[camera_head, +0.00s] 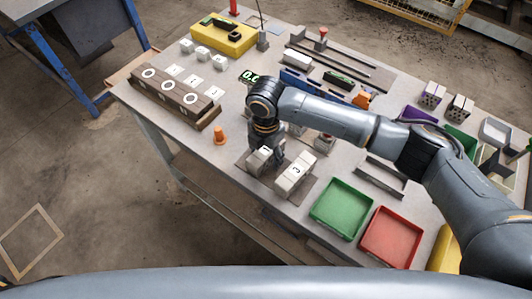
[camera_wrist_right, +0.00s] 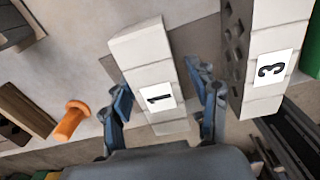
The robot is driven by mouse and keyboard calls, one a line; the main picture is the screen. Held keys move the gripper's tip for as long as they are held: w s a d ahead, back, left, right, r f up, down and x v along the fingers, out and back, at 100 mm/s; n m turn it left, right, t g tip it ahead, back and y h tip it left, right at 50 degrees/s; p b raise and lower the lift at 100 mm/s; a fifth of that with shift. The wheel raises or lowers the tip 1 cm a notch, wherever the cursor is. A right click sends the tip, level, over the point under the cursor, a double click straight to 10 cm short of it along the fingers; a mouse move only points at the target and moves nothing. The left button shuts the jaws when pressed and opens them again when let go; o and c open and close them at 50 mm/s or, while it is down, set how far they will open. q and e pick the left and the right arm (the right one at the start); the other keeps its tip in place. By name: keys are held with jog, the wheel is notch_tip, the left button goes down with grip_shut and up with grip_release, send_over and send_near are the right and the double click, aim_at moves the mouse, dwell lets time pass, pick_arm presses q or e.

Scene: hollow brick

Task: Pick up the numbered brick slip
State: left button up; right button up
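A white brick slip marked 1 (camera_head: 255,161) lies on a grey mat near the middle of the table's front edge. A brick marked 3 (camera_head: 295,174) lies just to its right, with holes in its side. My right gripper (camera_head: 264,144) is right over the far end of the slip marked 1. In the right wrist view, the fingers of my right gripper (camera_wrist_right: 163,103) are apart, one on each side of the slip marked 1 (camera_wrist_right: 148,62). I cannot tell whether either finger touches it. The brick marked 3 (camera_wrist_right: 273,55) is outside the right finger. My left gripper is not in view.
A brown block with round white labels (camera_head: 176,98) is at the left. A green tray (camera_head: 341,208) and a red tray (camera_head: 391,237) lie to the right. A metal channel (camera_head: 380,178) is behind the trays.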

grip_shut()
jog(key=shift+r, duration=0.15)
